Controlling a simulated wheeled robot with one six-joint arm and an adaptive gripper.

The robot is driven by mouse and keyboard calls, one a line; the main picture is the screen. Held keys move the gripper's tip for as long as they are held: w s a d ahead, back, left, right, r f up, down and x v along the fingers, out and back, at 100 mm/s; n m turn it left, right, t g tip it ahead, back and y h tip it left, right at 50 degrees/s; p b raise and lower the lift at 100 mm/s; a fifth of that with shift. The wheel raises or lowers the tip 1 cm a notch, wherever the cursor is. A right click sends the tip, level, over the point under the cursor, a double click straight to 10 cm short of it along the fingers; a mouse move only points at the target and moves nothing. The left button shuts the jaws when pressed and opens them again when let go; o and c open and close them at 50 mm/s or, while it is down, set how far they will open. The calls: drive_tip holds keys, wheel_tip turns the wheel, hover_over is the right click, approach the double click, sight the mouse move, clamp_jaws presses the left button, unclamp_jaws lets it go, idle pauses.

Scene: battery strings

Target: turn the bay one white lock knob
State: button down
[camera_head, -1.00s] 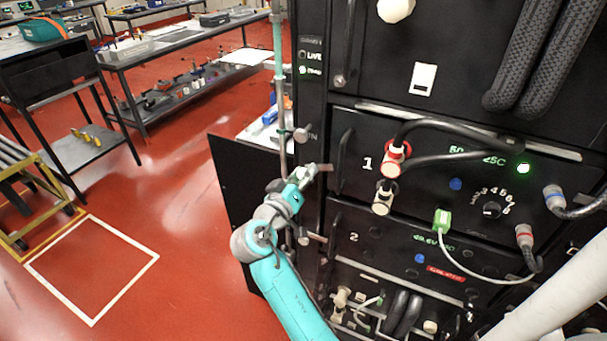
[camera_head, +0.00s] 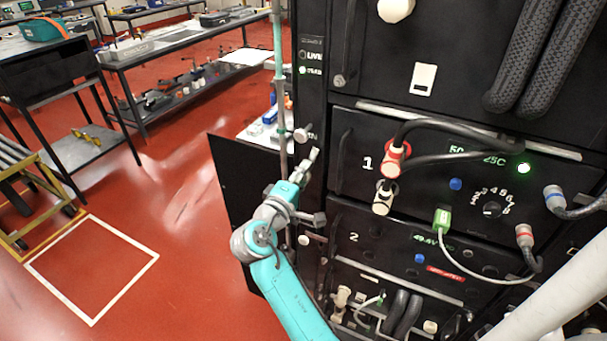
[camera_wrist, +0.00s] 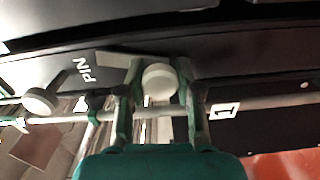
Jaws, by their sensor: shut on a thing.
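My gripper (camera_head: 306,188) is at the left edge of the black battery cabinet, beside bay 1 (camera_head: 348,180). In the wrist view its two fingers (camera_wrist: 159,82) are closed on either side of a round white knob (camera_wrist: 160,80), which I take as the bay one lock knob. My gripper hides this knob in the head view. Another white knob (camera_wrist: 38,102) sits by the PIN label (camera_wrist: 82,68), and it shows above my gripper in the head view (camera_head: 302,134).
A vertical pipe (camera_head: 279,80) runs close beside my gripper. A black panel (camera_head: 228,185) juts out on the left. Cables (camera_head: 455,130) and connectors cross the bay 1 front. Open red floor (camera_head: 180,235) lies left, with tables behind.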

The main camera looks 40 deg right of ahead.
drive_tip(key=shift+n, duration=1.6)
drive_tip(key=c, duration=0.8)
unclamp_jaws()
drive_tip(key=shift+o, duration=0.2)
drive_tip(key=v, duration=1.2)
